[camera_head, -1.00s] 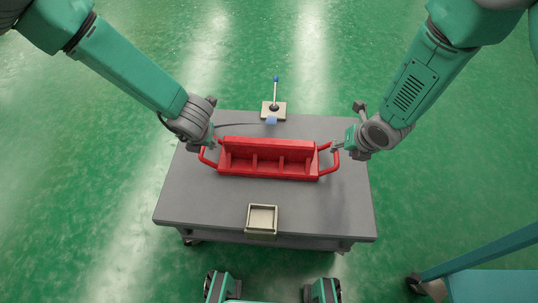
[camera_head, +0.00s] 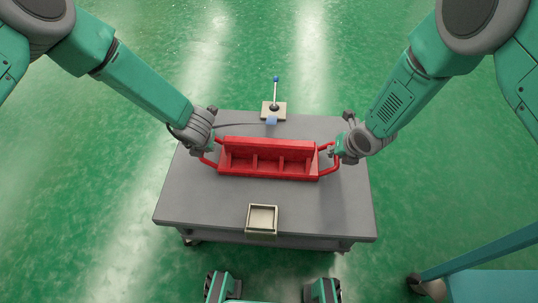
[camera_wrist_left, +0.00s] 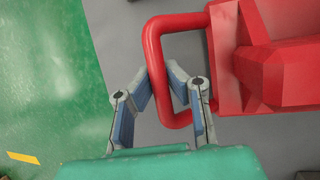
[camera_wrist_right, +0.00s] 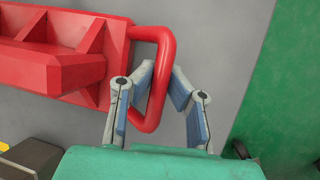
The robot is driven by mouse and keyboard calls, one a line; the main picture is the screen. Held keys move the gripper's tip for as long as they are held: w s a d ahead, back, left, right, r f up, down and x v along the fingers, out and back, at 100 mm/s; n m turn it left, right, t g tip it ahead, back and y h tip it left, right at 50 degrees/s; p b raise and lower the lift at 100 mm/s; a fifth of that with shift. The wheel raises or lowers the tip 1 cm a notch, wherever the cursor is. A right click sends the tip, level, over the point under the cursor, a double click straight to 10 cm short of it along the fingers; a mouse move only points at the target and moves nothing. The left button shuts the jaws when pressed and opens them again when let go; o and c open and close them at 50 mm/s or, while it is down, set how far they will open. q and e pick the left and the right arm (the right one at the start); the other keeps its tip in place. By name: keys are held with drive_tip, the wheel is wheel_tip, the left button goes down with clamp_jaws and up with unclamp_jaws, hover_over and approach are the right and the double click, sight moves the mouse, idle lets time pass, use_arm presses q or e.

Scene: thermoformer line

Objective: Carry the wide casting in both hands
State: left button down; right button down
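The wide red casting (camera_head: 268,158) lies on the grey table, upright, with ribbed pockets along its front and a loop handle at each end. My left gripper (camera_head: 211,146) is at the left handle. In the left wrist view its fingers (camera_wrist_left: 158,68) stand on either side of the red handle bar (camera_wrist_left: 180,28), close against it. My right gripper (camera_head: 334,151) is at the right handle. In the right wrist view its fingers (camera_wrist_right: 163,68) also stand close on both sides of the handle bar (camera_wrist_right: 150,33). The casting rests on the tabletop.
The grey wheeled table (camera_head: 190,200) has a small beige tray (camera_head: 262,219) near its front edge. A lever with a blue knob (camera_head: 275,92) stands on a plate at the back edge. A teal frame (camera_head: 490,270) is at lower right. Green floor is open around.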

use_arm(q)
drive_tip(key=shift+w, duration=0.1)
use_arm(e)
drive_tip(key=shift+w+r, duration=0.1)
drive_tip(key=shift+w, duration=0.05)
use_arm(q)
drive_tip(key=shift+r, duration=0.1)
use_arm(e)
drive_tip(key=shift+r, duration=0.1)
